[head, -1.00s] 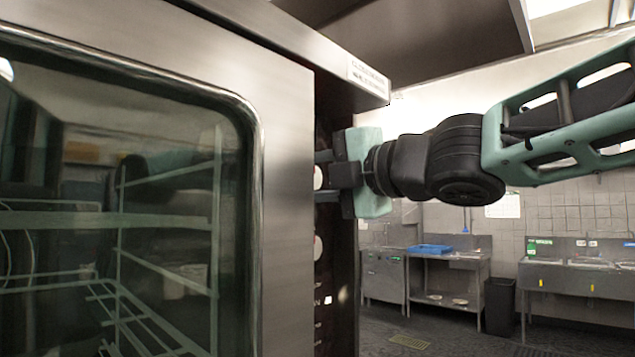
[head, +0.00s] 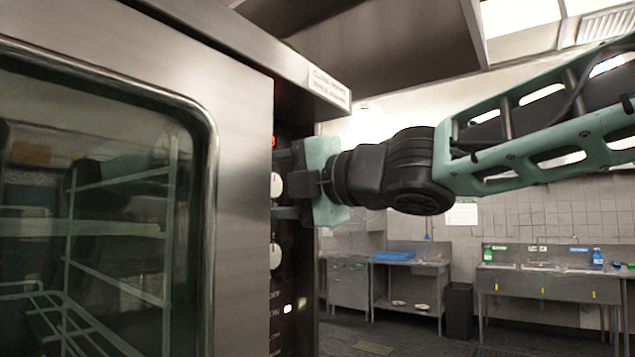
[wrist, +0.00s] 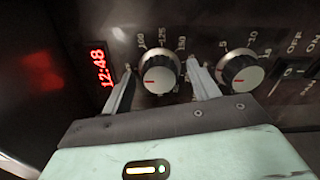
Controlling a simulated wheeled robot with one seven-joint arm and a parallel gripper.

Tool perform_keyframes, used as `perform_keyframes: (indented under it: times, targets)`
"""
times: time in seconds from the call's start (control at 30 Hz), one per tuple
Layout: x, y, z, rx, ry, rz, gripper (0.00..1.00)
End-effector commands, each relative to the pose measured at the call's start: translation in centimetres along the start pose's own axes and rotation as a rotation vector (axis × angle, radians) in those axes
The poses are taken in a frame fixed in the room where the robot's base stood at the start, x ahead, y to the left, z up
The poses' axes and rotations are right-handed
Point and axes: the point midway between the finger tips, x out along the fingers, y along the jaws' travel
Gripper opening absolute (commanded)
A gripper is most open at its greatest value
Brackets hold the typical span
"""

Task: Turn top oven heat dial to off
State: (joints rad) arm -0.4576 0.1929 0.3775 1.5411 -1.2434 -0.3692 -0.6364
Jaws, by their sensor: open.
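The top heat dial (wrist: 160,78) is a round silver knob with a black skirt and a red mark, ringed by temperature numbers in the wrist view. In the head view it is a pale knob (head: 276,186) on the oven's dark control panel. My gripper (wrist: 163,82) is open, with one finger on each side of this dial. The fingertips are close to the panel; I cannot tell whether they touch the dial. The dial's red mark lies roughly crosswise in the wrist view. The oven (head: 243,120) fills the left of the head view.
A second dial, the timer (wrist: 238,75), sits beside the right finger, and also shows lower in the head view (head: 275,256). A red clock display (wrist: 99,68) lies left of the left finger. Switches (wrist: 293,72) are further right. A labelled ledge (head: 327,84) overhangs the panel.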

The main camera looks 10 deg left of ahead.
Motion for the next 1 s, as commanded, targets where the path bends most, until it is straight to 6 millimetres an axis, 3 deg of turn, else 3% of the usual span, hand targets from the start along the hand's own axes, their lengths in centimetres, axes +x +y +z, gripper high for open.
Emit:
perform_keyframes:
  times: [0.17, 0.7, 1.0]
  targets:
    - [-1.3, 0.0, 0.0, -0.002, -0.001, 0.001, 0.60]
    - [-13.1, -0.2, 0.0, -0.003, -0.004, 0.000, 0.60]
    - [-17.0, -0.1, 0.0, -0.002, -0.001, -0.001, 0.60]
